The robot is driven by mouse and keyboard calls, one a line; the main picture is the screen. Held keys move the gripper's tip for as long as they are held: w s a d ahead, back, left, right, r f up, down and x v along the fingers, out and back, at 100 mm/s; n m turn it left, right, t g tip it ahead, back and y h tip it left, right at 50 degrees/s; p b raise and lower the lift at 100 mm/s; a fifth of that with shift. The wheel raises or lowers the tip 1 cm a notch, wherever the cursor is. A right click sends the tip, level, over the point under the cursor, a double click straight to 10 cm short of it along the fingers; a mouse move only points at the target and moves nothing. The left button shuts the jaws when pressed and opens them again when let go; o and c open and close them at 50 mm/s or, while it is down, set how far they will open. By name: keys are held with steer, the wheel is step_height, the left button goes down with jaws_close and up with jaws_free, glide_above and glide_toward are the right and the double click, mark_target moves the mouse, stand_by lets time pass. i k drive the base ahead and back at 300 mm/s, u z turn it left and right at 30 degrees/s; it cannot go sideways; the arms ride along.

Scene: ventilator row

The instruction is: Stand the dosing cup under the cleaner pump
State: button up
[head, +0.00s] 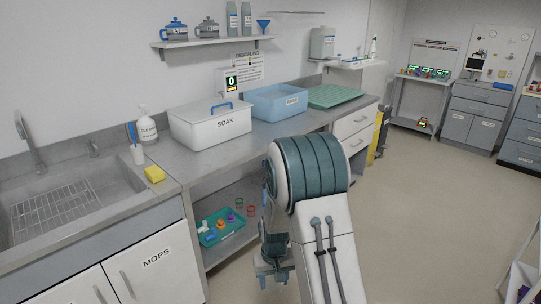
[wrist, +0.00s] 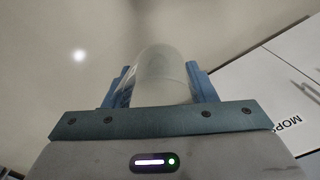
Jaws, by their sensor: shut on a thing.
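The cleaner pump (head: 146,128) is a white bottle with a pump top, standing at the back of the steel counter between the sink and the soak box. My gripper (head: 274,272) is low in front of the counter, partly behind my own arm in the head view. In the wrist view my gripper (wrist: 160,88) is shut on a clear, translucent cup (wrist: 163,68), which appears to be the dosing cup, between its two blue fingers. The cup cannot be made out in the head view. It is held over the floor, well away from the pump.
A white holder (head: 137,154) with a blue brush and a yellow sponge (head: 154,174) stand near the pump. The white SOAK box (head: 211,124) is to its right. A teal tray (head: 222,226) with small parts sits on the lower shelf. The sink (head: 60,205) is left.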

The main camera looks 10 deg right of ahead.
mark_target(157, 147)
steer(key=z, duration=0.75)
steer(key=i, duration=1.65)
steer(key=u, duration=0.95)
